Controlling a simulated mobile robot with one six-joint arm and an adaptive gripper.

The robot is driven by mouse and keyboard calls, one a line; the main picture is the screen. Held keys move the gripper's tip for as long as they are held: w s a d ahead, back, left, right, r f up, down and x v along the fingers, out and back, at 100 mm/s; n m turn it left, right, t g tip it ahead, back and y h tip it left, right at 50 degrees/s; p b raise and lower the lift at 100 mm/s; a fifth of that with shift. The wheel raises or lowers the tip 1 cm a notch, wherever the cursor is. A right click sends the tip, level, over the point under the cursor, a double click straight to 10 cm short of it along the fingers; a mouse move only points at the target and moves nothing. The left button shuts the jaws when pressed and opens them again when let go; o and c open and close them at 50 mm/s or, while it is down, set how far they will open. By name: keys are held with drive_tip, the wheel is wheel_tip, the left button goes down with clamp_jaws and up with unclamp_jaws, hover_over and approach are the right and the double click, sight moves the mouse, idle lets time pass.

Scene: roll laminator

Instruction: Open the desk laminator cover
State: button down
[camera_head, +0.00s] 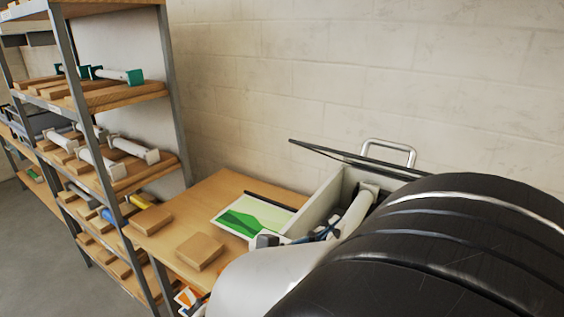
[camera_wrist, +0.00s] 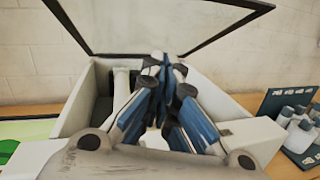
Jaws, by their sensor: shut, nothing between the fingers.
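The desk laminator has a pale open-topped body (camera_head: 318,208), also seen in the wrist view (camera_wrist: 78,102). Its dark-framed clear cover (camera_head: 345,157) stands raised above the body, tilted. In the wrist view the cover's frame (camera_wrist: 66,24) spans the top, and the wall shows through the pane. A silver bar handle (camera_head: 412,155) shows behind the cover's edge. A white roller (camera_head: 357,212) lies inside the body. My gripper (camera_wrist: 165,60) is shut and empty, over the open body, its tips below the raised pane. Whether they touch the cover cannot be told. My arm hides the laminator's right side.
A green-printed sheet (camera_head: 252,214) and a wooden block (camera_head: 200,250) lie on the wooden table (camera_head: 215,190) left of the laminator. A shelf rack (camera_head: 115,90) stands further left. The wall is close behind.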

drive_tip(key=w+a+n+t+y, duration=0.2)
drive_tip(key=a+n+t, duration=0.25)
drive_tip(key=a, duration=0.35)
drive_tip(key=w+d+r+b, duration=0.1)
drive_tip(key=w+d+r, duration=0.5)
drive_tip(key=w, duration=0.3)
drive_tip(key=shift+w+d+r, duration=0.2)
drive_tip(key=shift+d+r, duration=0.2)
drive_tip(key=shift+d, duration=0.3)
drive_tip(key=shift+r, duration=0.1)
